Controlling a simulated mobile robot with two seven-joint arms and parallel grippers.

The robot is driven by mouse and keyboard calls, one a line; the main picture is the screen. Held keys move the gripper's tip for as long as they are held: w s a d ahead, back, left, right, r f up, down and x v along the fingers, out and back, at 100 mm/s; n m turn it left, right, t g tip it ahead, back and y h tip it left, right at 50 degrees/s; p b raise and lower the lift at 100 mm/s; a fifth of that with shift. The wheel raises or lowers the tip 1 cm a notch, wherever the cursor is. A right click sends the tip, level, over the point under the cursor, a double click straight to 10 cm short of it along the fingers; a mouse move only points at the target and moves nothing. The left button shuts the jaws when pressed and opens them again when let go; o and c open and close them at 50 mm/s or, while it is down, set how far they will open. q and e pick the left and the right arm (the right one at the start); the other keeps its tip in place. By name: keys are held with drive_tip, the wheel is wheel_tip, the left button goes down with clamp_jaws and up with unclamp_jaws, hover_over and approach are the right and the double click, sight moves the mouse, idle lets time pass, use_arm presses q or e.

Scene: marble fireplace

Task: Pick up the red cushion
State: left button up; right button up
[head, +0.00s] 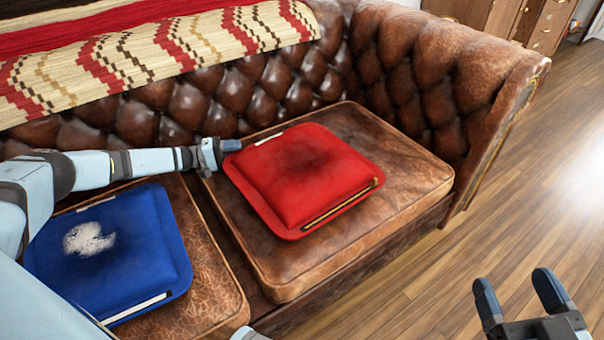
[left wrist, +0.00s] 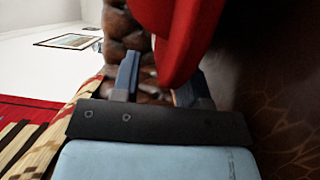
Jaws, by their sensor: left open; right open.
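The red cushion (head: 300,172) lies flat on the brown leather seat at the right end of the sofa, with a gold zip along its front edge. My left gripper (head: 228,150) is at the cushion's back left corner, just above the seat. In the left wrist view, the red cushion's edge (left wrist: 180,30) comes down between the fingers of my left gripper (left wrist: 158,82) and partly hides the right finger. The jaws are open; whether they touch the cushion I cannot tell. My right gripper (head: 516,282) is open and empty above the wooden floor, at the lower right.
A blue cushion (head: 130,245) with a white patch lies on the left seat, beneath my left arm. The tufted sofa backrest (head: 240,92) stands close behind my left gripper, draped with a striped blanket (head: 160,50). The sofa armrest (head: 470,80) is at right. Floor (head: 440,270) is clear.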

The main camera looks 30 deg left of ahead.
use_arm(q)
drive_tip(key=shift+w+d, duration=0.3)
drive_tip(key=shift+d, duration=0.05)
drive_tip(key=shift+c, duration=0.2)
clamp_jaws()
drive_tip(key=shift+r, duration=0.15)
